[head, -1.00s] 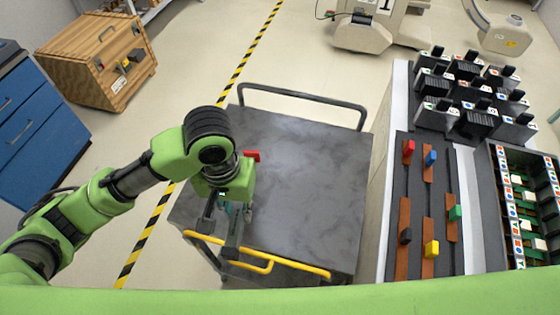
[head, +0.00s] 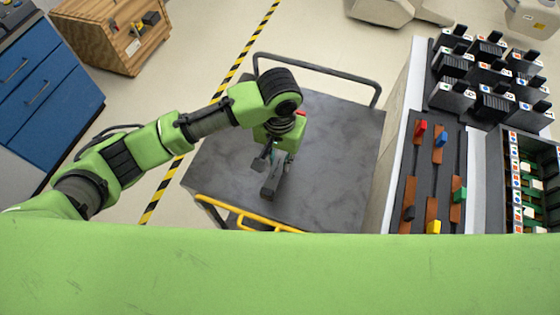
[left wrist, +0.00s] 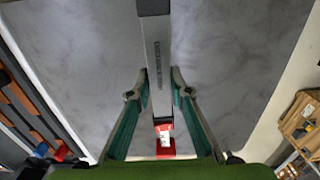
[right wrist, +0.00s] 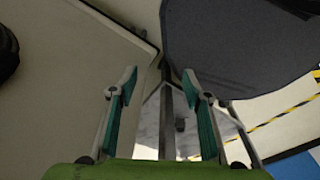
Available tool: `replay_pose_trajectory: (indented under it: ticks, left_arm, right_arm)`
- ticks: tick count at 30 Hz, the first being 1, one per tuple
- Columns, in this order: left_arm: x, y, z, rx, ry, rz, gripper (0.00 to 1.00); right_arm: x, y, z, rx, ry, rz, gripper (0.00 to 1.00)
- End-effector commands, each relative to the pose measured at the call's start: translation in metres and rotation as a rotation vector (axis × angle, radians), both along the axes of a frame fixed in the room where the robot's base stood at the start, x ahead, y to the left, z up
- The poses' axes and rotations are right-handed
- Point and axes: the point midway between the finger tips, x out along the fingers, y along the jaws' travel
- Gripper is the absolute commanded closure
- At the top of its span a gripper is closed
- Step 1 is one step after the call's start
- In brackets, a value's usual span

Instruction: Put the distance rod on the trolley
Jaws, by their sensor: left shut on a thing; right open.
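The distance rod (head: 271,184) is a long grey bar with a dark end block and a red end. My left gripper (head: 274,165) is shut on it over the trolley top (head: 340,165). In the left wrist view the rod (left wrist: 158,52) runs between the fingers (left wrist: 161,79), with the red end (left wrist: 164,135) near the palm. The trolley's grey surface (left wrist: 95,60) fills the background. I cannot tell whether the rod touches it. My right gripper (right wrist: 160,76) is open and empty in the right wrist view, and outside the head view.
The trolley has a dark rear handle (head: 315,72) and a yellow front rail (head: 240,212). At right, a bench holds black blocks (head: 490,75), a slotted board (head: 430,165) and a crate (head: 507,145). A wooden box (head: 110,35) and blue cabinet (head: 45,90) stand left.

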Motion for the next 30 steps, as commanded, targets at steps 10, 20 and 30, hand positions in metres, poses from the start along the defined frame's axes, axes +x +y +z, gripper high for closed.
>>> replay_pose_trajectory:
  ticks: [10,20,30]
  left_arm:
    - [0.013,-0.001,-0.026,0.002,0.0,0.001,1.0]
    - [0.013,-0.002,-0.045,-0.002,-0.003,-0.001,1.0]
    - [0.013,-0.001,-0.048,-0.001,-0.002,0.0,0.64]
  right_arm:
    - [-0.01,0.004,0.011,0.004,0.014,-0.002,0.56]
    - [-0.01,0.004,0.014,0.004,0.016,-0.002,0.56]
    - [-0.01,0.003,0.014,0.003,0.015,-0.001,0.56]
